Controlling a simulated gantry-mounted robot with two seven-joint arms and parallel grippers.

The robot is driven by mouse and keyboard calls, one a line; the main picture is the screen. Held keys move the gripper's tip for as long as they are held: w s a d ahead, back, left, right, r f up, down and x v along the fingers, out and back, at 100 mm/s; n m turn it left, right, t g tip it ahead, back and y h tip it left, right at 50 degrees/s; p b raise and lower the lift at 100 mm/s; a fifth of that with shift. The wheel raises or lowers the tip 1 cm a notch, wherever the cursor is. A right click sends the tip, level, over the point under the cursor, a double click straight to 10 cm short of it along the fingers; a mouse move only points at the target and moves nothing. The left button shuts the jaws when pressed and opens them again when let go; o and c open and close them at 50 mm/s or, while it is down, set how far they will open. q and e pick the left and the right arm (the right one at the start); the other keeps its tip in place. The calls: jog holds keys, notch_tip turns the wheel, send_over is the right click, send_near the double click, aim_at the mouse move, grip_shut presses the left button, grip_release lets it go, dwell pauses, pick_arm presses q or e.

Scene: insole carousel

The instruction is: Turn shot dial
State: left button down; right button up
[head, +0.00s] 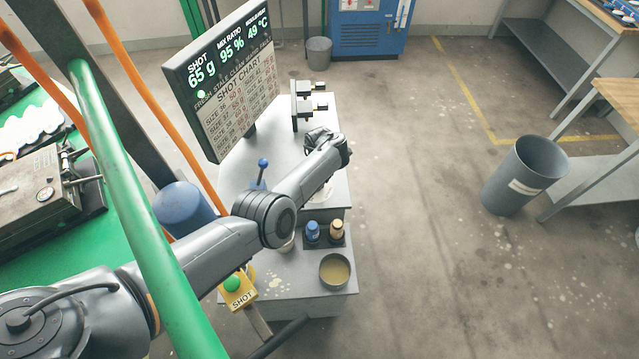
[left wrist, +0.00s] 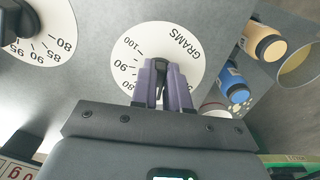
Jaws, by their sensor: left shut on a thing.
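The shot dial (left wrist: 190,45) shows in the left wrist view as a white disc marked GRAMS, with numbers such as 100 and 90 around a dark knob. My left gripper (left wrist: 161,68) has its purple fingers shut on that knob, one on each side. The gripper covers the lower part of the dial face. In the head view my left arm reaches over the grey console (head: 290,278), and its fingers and most of the dial are hidden. The display board (head: 225,80) reads SHOT 65 g, MIX RATIO 95 %, 49 °C. My right gripper is not in view.
A second dial (left wrist: 52,22) lies left of the gripper. A blue bottle (head: 312,231), a tan bottle (head: 336,229) and a round cup (head: 335,270) stand on the console's near side. A blue-knobbed lever (head: 262,165) and green SHOT button (head: 232,283) are near the arm.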

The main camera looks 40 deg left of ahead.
pick_arm(q)
jog(key=n+b, duration=0.1)
jog(key=n, duration=0.1)
jog(key=n+b, duration=0.1)
jog(key=n, duration=0.1)
jog(key=shift+w+a+f+b, duration=0.15)
jog(key=shift+b, duration=0.25)
jog(key=shift+a+n+b, duration=0.1)
jog(key=shift+n+b, duration=0.4)
jog(key=shift+n, duration=0.3)
jog(key=c, duration=1.1)
grip_release()
jog(key=shift+r, duration=0.2)
jog(key=shift+r+p, duration=2.65)
jog(key=shift+r, duration=2.7)
